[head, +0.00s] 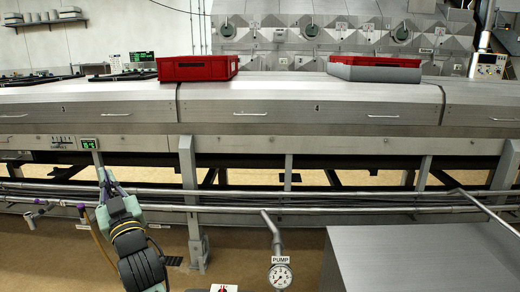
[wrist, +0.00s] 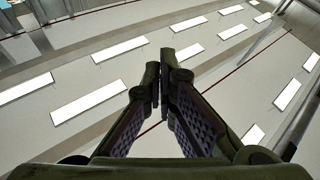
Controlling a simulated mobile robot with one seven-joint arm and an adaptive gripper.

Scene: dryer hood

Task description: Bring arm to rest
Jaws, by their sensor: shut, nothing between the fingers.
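My gripper (wrist: 159,84) is shut and empty in the wrist view, its two fingertips together. The wrist camera looks up at the ceiling with its light panels. In the head view my gripper (head: 99,168) stands at the lower left, fingers pointing upward in front of the long metal dryer hood (head: 270,143). The fingertips overlap the lower front of the hood in the picture; I cannot tell whether they touch it.
A pump gauge (head: 280,275) stands at the bottom middle. A grey metal box (head: 410,258) fills the lower right. Floor shows between them.

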